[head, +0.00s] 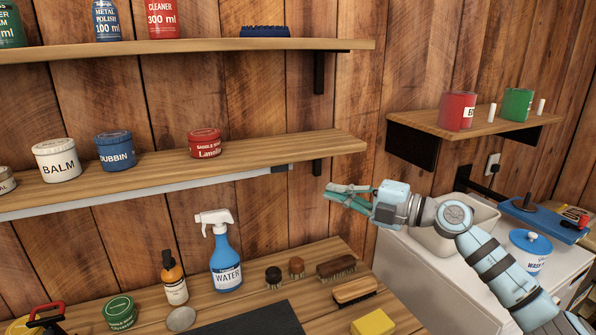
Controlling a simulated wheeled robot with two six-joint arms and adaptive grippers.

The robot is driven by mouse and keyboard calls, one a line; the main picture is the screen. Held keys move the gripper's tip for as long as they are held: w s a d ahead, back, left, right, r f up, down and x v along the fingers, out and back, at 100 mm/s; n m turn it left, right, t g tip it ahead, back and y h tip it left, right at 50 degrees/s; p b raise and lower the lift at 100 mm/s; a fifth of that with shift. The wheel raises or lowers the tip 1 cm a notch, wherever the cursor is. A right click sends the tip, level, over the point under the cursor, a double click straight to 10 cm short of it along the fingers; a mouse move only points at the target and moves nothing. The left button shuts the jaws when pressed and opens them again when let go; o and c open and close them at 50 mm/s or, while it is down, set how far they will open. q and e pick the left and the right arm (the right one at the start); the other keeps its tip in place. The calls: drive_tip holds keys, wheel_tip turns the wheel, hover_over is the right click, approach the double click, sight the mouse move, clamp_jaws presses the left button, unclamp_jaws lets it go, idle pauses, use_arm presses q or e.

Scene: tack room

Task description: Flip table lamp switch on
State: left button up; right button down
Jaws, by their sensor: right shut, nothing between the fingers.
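I see no table lamp that I can make out for certain. A long pale strip (150,190) runs under the front edge of the lower shelf and may be a lamp. At its right end is a small dark grey end piece (282,168); I cannot tell whether it is a switch. No glow shows from the strip. My right gripper (345,194) is shut and empty, in the air right of the end piece and apart from it in the picture. Its teal fingers point left. My left gripper is out of view.
The lower shelf (255,152) holds several tins. On the workbench (235,308) stand a blue spray bottle (226,262), an amber bottle (174,279), brushes (336,267) and a yellow sponge (373,323). A wall socket (492,164) and a small shelf (465,130) are at right.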

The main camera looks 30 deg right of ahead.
drive_tip(key=p, duration=0.2)
approach(278, 171)
drive_tip(key=a, duration=0.3)
drive_tip(key=w, duration=0.3)
drive_tip(key=shift+w+r, duration=0.1)
drive_tip(key=shift+w, duration=0.2)
drive_tip(key=shift+w+d, duration=0.1)
drive_tip(key=shift+w, duration=0.2)
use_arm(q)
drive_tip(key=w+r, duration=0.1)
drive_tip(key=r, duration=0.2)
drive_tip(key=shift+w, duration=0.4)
use_arm(e)
drive_tip(key=shift+s, duration=0.15)
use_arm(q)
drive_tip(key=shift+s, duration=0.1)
